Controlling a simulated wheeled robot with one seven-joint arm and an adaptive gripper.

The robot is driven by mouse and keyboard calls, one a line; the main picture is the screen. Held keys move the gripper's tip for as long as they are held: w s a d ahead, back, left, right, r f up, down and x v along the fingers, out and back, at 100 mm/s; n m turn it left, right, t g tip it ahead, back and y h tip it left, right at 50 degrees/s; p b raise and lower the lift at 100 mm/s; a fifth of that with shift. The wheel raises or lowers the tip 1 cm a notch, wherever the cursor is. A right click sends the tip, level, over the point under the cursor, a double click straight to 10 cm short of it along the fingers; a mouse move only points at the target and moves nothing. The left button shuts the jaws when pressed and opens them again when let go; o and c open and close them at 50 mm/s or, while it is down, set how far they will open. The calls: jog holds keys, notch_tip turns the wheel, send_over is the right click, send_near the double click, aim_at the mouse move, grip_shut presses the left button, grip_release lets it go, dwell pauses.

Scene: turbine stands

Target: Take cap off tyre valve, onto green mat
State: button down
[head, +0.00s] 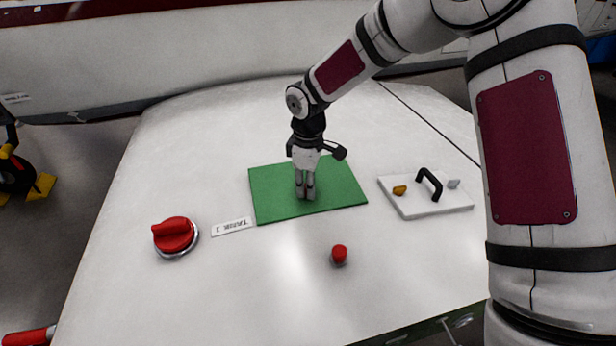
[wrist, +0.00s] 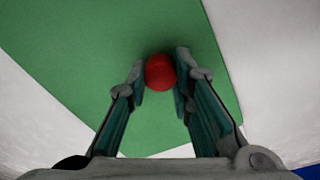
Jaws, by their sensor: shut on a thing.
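The green mat (head: 340,190) lies flat on the white top. My gripper (head: 305,194) points down over the middle of the mat, its fingers low. In the wrist view my gripper (wrist: 161,78) is shut on a small round red cap (wrist: 160,72), with the green mat (wrist: 90,50) behind it. The fingers mostly hide the cap in the head view. I cannot tell whether the cap touches the mat. No bare tyre valve can be made out.
A small red cylinder (head: 339,254) stands in front of the mat. A red knob (head: 174,235) is at left, next to a white label (head: 232,227). A white panel with a black handle (head: 429,183) lies at right.

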jog(key=shift+f, duration=0.1)
jog(key=c, duration=1.2)
grip_release()
jog(key=shift+r+p, duration=0.5)
jog(key=shift+r, duration=3)
